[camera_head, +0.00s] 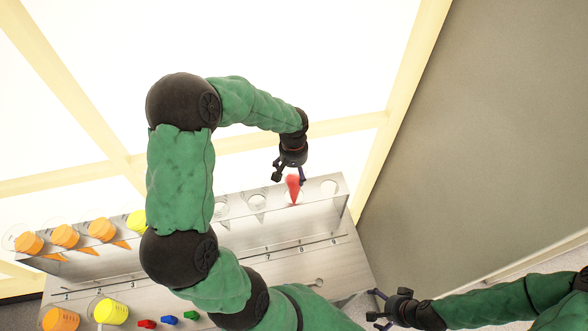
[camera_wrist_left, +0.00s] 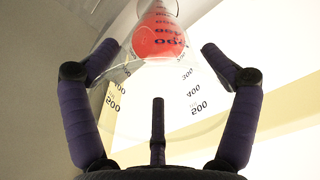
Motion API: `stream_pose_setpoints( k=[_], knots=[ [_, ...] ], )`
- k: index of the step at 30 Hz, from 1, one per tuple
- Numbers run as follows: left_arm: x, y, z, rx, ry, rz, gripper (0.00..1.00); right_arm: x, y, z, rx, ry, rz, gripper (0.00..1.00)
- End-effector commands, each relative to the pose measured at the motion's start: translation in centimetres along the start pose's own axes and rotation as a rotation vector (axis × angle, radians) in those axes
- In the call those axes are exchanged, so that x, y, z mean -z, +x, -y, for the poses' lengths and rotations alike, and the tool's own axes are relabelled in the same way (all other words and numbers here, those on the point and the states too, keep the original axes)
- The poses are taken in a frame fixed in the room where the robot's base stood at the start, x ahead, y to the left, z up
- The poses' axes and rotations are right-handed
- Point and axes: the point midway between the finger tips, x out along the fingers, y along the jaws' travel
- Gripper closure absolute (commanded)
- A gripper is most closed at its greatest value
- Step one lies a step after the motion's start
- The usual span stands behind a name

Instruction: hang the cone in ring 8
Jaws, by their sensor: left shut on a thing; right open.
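A clear graduated Imhoff-type cone with red contents (camera_head: 293,189) is at the top plate of the metal shelf, over the ring position above label 8 (camera_head: 300,250). In the left wrist view the clear cone (camera_wrist_left: 158,35) lies between the fingers, its red part toward the far end. My left gripper (camera_head: 289,177) is shut on the cone's wide end from above. I cannot tell how deep the cone sits in the ring. My right gripper (camera_head: 373,305) is open and empty, right of the shelf's front.
The metal shelf (camera_head: 312,266) has empty rings either side of the red cone. Orange cones (camera_head: 65,236) and a yellow one (camera_head: 137,221) hang at the left. Orange (camera_head: 60,320) and yellow beakers (camera_head: 110,311) and small coloured pieces (camera_head: 169,320) stand below. My left arm hides the middle.

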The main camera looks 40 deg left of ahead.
Motion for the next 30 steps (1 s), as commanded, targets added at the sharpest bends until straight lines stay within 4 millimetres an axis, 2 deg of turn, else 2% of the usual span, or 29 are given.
stream_pose_setpoints(
  k=[18,30],
  knots=[
    [0.0,-0.1,0.0,-0.001,0.0,-0.002,0.73,0.0,0.4,-0.1,0.0,0.0,0.0,0.0],
    [0.0,0.7,0.0,0.0,0.0,-0.002,0.73,0.0,1.0,-0.4,0.0,0.0,0.0,0.0]
  ],
)
